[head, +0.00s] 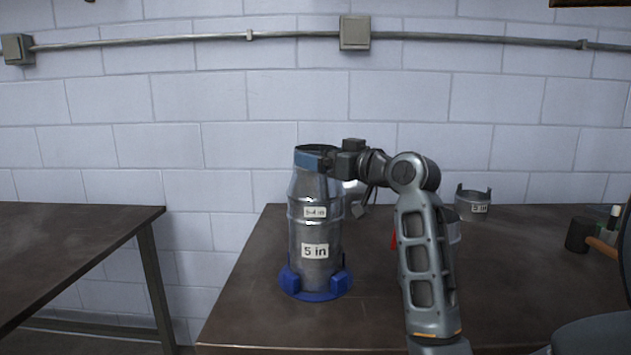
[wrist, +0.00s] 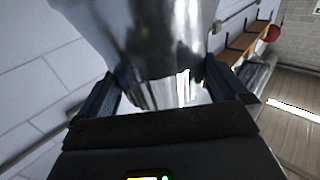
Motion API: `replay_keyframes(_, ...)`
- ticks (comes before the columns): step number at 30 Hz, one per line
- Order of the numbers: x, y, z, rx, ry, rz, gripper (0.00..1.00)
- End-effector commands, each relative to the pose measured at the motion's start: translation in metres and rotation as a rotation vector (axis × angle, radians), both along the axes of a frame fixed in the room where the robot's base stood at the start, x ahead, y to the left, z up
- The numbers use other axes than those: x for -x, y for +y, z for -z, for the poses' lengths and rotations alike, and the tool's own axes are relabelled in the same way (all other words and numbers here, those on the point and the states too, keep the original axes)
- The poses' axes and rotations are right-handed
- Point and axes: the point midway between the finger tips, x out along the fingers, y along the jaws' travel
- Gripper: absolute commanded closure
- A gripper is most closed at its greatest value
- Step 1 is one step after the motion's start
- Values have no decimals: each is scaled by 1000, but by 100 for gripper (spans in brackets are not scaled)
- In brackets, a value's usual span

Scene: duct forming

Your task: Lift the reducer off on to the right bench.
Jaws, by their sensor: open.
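The reducer (head: 312,187), a shiny metal piece labelled "5-4 in" that narrows upward, sits upright on a metal duct (head: 315,272) labelled "5 in". The duct stands in a blue base (head: 316,294) on the right bench (head: 245,305). My gripper (head: 312,160) is at the reducer's narrow top, reaching in from the right. In the wrist view my open gripper (wrist: 158,78) has its fingers on either side of shiny metal, which looks like the reducer (wrist: 150,30). I cannot tell whether either finger touches it.
A small metal fitting (head: 474,205) stands at the back of the right bench. A mallet (head: 590,239) lies at the right. Other metal pieces are partly hidden behind my arm. A gap separates the left bench (head: 70,235). The bench's front left is clear.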

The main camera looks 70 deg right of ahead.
Motion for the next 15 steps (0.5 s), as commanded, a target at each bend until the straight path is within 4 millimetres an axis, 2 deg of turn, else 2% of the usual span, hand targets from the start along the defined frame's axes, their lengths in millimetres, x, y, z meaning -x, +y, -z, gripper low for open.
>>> replay_keyframes(3, -16, -6, -1, 0, 0, -1, 0)
replay_keyframes(6, -22, -9, 0, 0, 0, 0, 0)
replay_keyframes(14, -24, -10, 0, 0, -1, 1, 0)
replay_keyframes(15, -24, -10, 0, 0, -1, 1, 4)
